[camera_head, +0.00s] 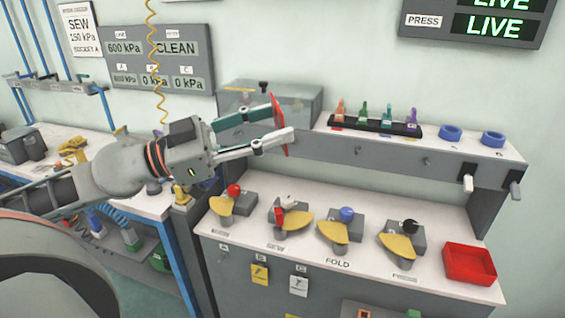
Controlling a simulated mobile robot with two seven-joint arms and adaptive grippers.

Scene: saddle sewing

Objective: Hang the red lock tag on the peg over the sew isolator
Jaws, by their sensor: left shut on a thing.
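My left gripper (285,125) reaches in from the left, in front of the raised shelf's face. It is shut on the red lock tag (278,112), which shows edge-on as a thin red plate between the fingertips. The sew isolator (290,215), with a pale knob, a red part and a yellow plate, stands on the bench below, behind the label SEW. Pegs show on the shelf front over the fold isolator (358,148) and farther right (427,160). The peg over the sew isolator is not visible; the gripper and tag cover that area. My right gripper is out of view.
The isolator with a red knob (234,190) stands left, those with blue (347,214) and black (411,227) knobs right. A red tray (470,264) sits at the bench's right end. The shelf holds a grey box (300,100), a black rack (375,125) and blue rolls (451,133).

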